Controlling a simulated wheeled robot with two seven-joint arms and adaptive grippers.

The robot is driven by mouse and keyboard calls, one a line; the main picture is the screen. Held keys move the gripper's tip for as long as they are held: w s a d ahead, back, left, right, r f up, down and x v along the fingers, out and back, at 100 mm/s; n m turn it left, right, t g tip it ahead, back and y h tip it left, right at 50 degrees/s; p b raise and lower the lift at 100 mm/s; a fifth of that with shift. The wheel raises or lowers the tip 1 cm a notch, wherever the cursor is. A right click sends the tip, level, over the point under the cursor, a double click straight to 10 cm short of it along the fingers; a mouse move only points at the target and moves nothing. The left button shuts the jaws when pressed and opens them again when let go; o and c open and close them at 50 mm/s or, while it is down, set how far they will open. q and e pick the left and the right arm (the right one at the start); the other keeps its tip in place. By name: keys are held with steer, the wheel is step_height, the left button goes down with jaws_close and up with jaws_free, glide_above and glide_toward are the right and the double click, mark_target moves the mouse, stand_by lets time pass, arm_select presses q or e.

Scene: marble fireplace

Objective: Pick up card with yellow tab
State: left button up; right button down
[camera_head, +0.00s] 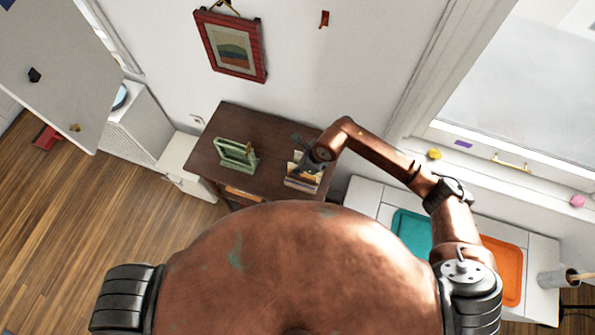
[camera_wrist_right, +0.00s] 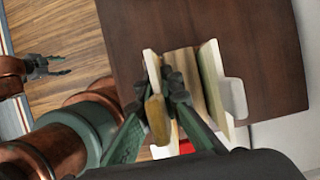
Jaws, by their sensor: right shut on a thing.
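My right gripper (camera_head: 309,166) is over a cream card holder (camera_head: 302,184) on the dark wooden desk. In the right wrist view its green fingers (camera_wrist_right: 168,86) are shut at the holder, on what looks like the card with yellow tab; a yellow-tan tab (camera_wrist_right: 157,120) shows at the fingers. The rest of the card is mostly hidden by the fingers. Upright cream panels (camera_wrist_right: 212,75) stand beside the fingertips. My left gripper (camera_wrist_right: 50,67) shows at the left of the wrist view, with its fingers apart and empty.
A green rack (camera_head: 237,155) stands on the desk (camera_head: 270,130), left of the holder. A white bench with teal (camera_head: 412,232) and orange (camera_head: 507,270) panels is at the right. A red-framed picture (camera_head: 232,45) hangs behind. Wooden floor is open at the left.

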steer(key=s+a+r+b, duration=0.2)
steer(key=s+r, duration=0.8)
steer(key=s, duration=0.3)
steer(key=shift+s+a+r+b, duration=0.3)
steer(key=shift+s+a+b, duration=0.1)
steer(key=shift+w+d+f, duration=0.1)
